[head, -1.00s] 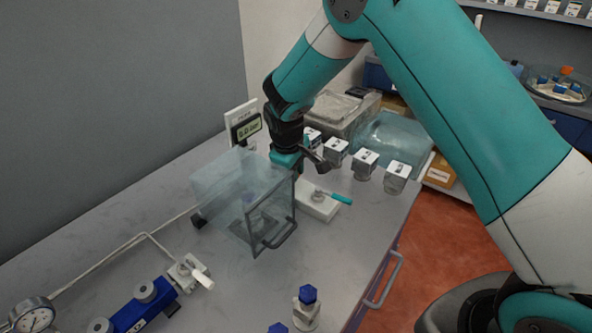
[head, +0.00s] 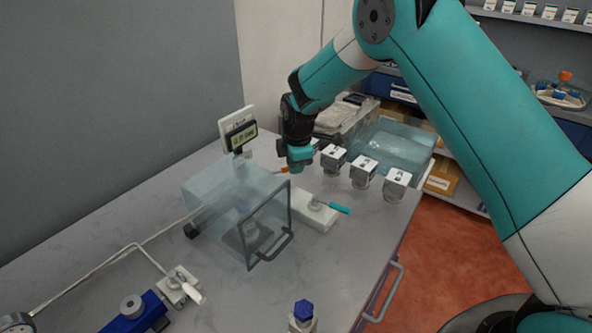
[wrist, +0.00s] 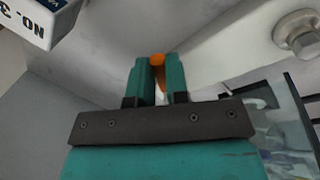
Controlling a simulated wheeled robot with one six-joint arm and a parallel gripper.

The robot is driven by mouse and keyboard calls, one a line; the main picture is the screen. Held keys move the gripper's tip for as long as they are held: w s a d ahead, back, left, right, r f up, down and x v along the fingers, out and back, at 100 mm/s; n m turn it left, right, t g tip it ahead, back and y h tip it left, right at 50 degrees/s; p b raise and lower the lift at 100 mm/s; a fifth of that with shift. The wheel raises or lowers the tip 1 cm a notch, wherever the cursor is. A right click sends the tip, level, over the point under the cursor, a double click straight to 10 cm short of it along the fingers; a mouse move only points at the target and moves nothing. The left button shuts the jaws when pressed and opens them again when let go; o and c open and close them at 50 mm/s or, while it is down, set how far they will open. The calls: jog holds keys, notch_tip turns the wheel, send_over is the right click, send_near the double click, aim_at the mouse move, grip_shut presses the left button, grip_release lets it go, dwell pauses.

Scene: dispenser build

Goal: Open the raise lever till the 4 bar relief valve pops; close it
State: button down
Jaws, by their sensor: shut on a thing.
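My gripper (head: 298,163) is low over the bench behind the clear box. In the wrist view its two teal fingers (wrist: 158,70) are closed around an orange handle (wrist: 157,60), which shows between the tips. In the head view a bit of this orange handle (head: 283,170) sticks out left of the gripper; its base is hidden. A teal-handled lever (head: 330,206) sits on a white block (head: 311,214) in front. A white-handled lever (head: 188,290) is at lower left. A digital display (head: 241,136) stands behind the box; its digits are blurred. I cannot identify the relief valve.
The clear box (head: 215,188) with a framed door (head: 266,225) stands left of the gripper. Several white-topped jars (head: 363,170) line the right side. A blue manifold (head: 136,316), a gauge (head: 14,324) and a blue-capped bottle (head: 303,316) are nearer.

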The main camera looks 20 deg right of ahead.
jog(key=w+n, duration=0.1)
jog(key=n, duration=0.1)
jog(key=w+n+b, duration=0.1)
jog(key=w+n, duration=0.1)
jog(key=shift+a+y, duration=0.2)
jog(key=shift+y, duration=0.2)
jog(key=shift+w+a+n+g+y+b, duration=0.1)
jog(key=shift+w+a+n+b, duration=0.15)
jog(key=shift+n, duration=0.4)
jog(key=shift+w+a+n+g+y+b, duration=0.1)
jog(key=shift+w+n+b, duration=0.1)
jog(key=shift+w+n, duration=0.3)
jog(key=shift+w+a+n+g+y+b, duration=0.1)
jog(key=shift+w+a+n+b, duration=0.1)
jog(key=shift+n, duration=0.55)
jog(key=shift+r, duration=0.1)
jog(key=c, duration=1.1)
grip_release()
notch_tip(320, 180, up, 17)
jog(key=s+d+b, duration=0.2)
jog(key=shift+s+d+b, duration=0.15)
jog(key=shift+s+b, duration=0.15)
jog(key=shift+b, duration=0.1)
